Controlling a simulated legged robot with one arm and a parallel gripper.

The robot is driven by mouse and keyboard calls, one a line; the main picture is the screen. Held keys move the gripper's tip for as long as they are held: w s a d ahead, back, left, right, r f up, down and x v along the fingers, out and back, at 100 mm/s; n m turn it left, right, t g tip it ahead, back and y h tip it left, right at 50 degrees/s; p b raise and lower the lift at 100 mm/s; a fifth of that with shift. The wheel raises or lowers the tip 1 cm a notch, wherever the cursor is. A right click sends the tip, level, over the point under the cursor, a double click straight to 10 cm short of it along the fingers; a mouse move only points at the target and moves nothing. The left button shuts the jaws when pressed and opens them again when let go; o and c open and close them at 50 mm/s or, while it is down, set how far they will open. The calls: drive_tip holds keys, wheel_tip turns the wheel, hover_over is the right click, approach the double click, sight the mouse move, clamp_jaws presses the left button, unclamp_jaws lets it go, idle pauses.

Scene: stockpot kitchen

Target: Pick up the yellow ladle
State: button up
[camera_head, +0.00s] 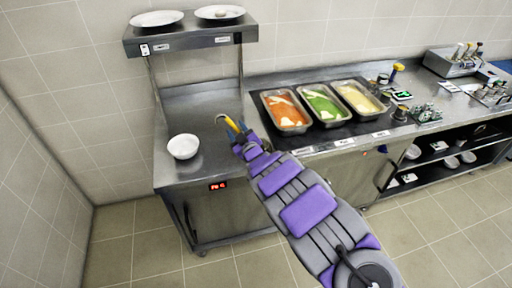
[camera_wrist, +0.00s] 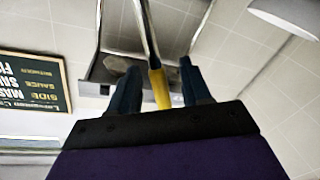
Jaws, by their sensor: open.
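The yellow ladle (camera_head: 231,123) shows in the head view just beyond the tip of my gripper (camera_head: 240,131), above the left steel counter. Its grey end curves to the left. In the wrist view the ladle's yellow handle (camera_wrist: 161,90) lies between the two dark fingers of my gripper (camera_wrist: 159,66), with a gap on each side. Its metal shaft runs upward out of the picture. My gripper is open around the handle. The lower end of the handle is hidden behind the gripper body, and I cannot tell what supports the ladle.
A white bowl (camera_head: 183,146) sits on the left counter. Three food pans, with orange (camera_head: 285,110), green (camera_head: 324,104) and pale yellow (camera_head: 360,98) contents, stand to the right. A raised shelf (camera_head: 190,38) holds two white plates. Small utensils stand farther right.

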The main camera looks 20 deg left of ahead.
drive_tip(key=shift+c, duration=0.3)
clamp_jaws()
idle(1.1)
